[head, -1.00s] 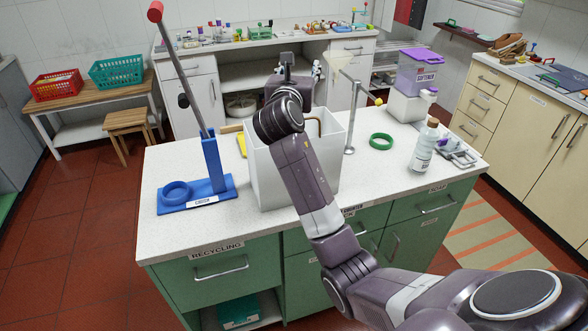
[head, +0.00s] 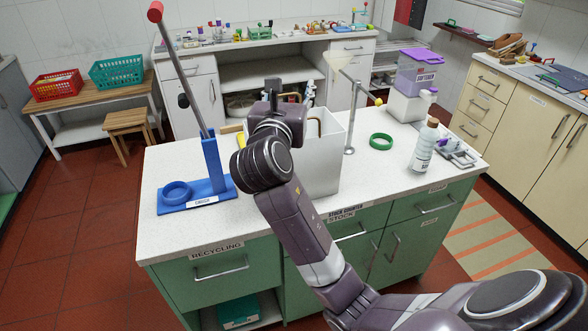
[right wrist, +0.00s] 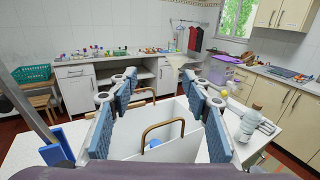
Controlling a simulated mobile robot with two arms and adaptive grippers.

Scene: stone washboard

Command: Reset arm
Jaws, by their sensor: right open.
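My right arm reaches from the lower right over the green-fronted counter. Its gripper (head: 288,92) points away from me, above and partly in front of the white bin (head: 322,165). In the right wrist view, the right gripper's blue-padded fingers (right wrist: 158,90) are wide apart with nothing between the pads. The bin (right wrist: 178,132) lies beyond and below the fingers, with a brown curved handle (right wrist: 163,122) and a small blue item (right wrist: 154,143) inside. My wrist and gripper hide part of the bin in the head view. My left gripper is not in view.
A blue crusher (head: 211,165) with a long red-tipped lever stands left of the arm. A green ring (head: 381,141), a clear bottle (head: 424,146) and a softener dispenser (head: 418,72) stand on the right.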

